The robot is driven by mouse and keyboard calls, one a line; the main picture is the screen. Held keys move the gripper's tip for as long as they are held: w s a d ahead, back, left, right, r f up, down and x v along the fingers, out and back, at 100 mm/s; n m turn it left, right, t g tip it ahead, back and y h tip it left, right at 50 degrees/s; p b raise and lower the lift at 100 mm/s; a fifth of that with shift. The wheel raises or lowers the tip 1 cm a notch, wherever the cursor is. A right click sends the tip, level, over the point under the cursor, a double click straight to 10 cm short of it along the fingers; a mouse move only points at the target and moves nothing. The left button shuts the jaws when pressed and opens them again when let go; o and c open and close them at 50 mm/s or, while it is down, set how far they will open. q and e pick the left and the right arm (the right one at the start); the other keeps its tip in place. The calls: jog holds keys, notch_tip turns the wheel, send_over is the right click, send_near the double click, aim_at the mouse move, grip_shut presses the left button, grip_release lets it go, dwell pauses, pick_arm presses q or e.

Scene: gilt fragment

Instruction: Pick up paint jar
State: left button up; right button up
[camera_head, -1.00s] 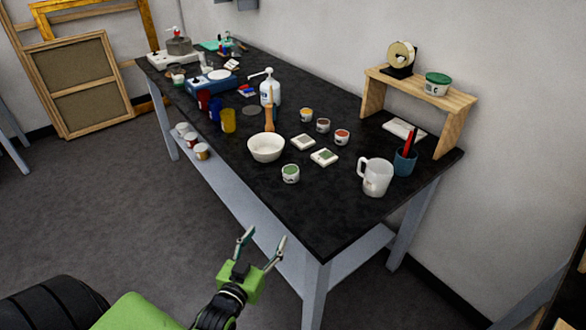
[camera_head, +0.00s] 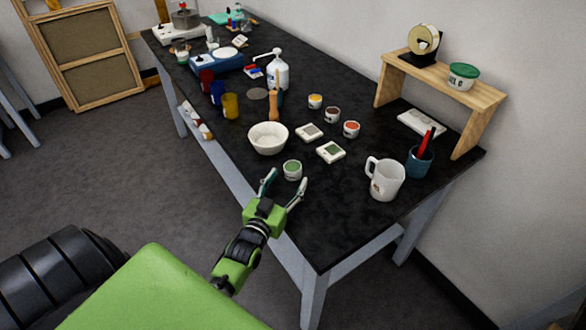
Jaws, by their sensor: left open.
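A small paint jar with green paint (camera_head: 292,170) stands upright near the front edge of the black table, in front of the white bowl. My left gripper (camera_head: 284,185) is open and empty, its two fingers pointing at this jar from the near side. The fingertips are close to the jar; I cannot tell whether they touch it. Other paint jars stand farther back: a yellow one (camera_head: 315,101), a brown one (camera_head: 332,114) and an orange-red one (camera_head: 351,129). My right gripper is not in view.
A white mug (camera_head: 386,180) and a blue cup (camera_head: 419,162) stand farther right. The black table's near corner (camera_head: 325,245) is clear.

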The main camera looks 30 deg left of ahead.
aim_at(289, 174)
pick_arm(q)
jog(key=shift+w+a, duration=0.1)
jog(key=shift+w, duration=0.4)
jog(key=shift+w+f, duration=0.1)
jog(key=shift+w, duration=0.05)
jog(key=shift+w+a+p, duration=0.35)
jog(key=shift+w, duration=0.3)
jog(key=x, duration=0.3)
jog(key=shift+a+f+p, duration=0.1)
jog(key=shift+a+p, duration=0.05)
jog(key=shift+p, duration=0.15)
jog(key=shift+w, duration=0.25)
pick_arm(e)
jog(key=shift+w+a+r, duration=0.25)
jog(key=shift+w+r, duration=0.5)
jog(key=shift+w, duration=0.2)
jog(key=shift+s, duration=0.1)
pick_arm(q)
jog(key=c, duration=1.4)
